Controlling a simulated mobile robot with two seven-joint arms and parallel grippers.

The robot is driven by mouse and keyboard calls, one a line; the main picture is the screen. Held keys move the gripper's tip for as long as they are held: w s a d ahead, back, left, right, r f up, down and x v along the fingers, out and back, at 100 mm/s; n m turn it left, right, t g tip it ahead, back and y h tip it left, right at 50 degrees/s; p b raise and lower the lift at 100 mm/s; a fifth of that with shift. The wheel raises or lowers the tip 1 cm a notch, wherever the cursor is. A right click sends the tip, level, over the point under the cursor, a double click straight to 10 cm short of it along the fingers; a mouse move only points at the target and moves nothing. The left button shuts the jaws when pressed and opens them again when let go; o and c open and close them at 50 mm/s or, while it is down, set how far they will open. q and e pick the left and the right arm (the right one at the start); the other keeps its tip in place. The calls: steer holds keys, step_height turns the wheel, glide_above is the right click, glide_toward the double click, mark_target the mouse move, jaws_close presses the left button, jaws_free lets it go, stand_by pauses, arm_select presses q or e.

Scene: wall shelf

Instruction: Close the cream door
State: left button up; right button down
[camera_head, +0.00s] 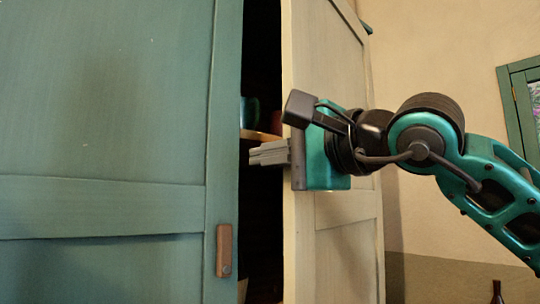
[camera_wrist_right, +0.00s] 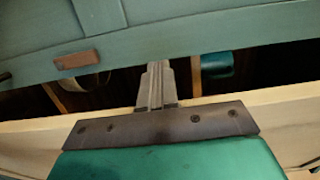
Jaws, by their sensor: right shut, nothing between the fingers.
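The cream door (camera_head: 335,80) of the cabinet stands ajar, on the right of the head view. A dark gap shows between its edge and the teal door. My right gripper (camera_head: 252,156) is shut and empty, its fingers pointing left across the cream door's edge, in front of the gap. In the right wrist view the shut fingers (camera_wrist_right: 157,72) reach past the cream door's edge (camera_wrist_right: 270,103) towards the teal door. I cannot tell if the gripper touches the cream door. My left gripper is not in view.
The teal door (camera_head: 110,110), with a brown handle (camera_head: 223,250), fills the left of the head view. Inside the gap, a teal cup (camera_head: 249,110) stands on a wooden shelf (camera_head: 262,135). A teal-framed window (camera_head: 515,110) and a dark bottle (camera_head: 497,292) are at the right.

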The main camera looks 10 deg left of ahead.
steer(key=b+v, duration=0.3)
steer(key=v, duration=1)
steer(key=w+d+f+m+b, duration=0.1)
steer(key=d+f+m+b, duration=0.4)
steer(key=f, duration=0.7)
steer(key=w+d+f+m+g+b, duration=0.1)
steer(key=w+d+f+m+b, duration=0.15)
steer(key=f+m, duration=0.6)
steer(key=w+d+f+m+b, duration=0.1)
steer(key=d+f+m+b, duration=0.25)
steer(key=f, duration=1.05)
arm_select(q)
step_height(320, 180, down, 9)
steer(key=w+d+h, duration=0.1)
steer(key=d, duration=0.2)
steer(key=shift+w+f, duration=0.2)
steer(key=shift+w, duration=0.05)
arm_select(e)
steer(key=s+x, duration=0.1)
steer(key=x, duration=1.3)
steer(key=shift+a+r+y, duration=0.3)
steer(key=shift+a+y, duration=0.1)
steer(key=shift+w, duration=0.1)
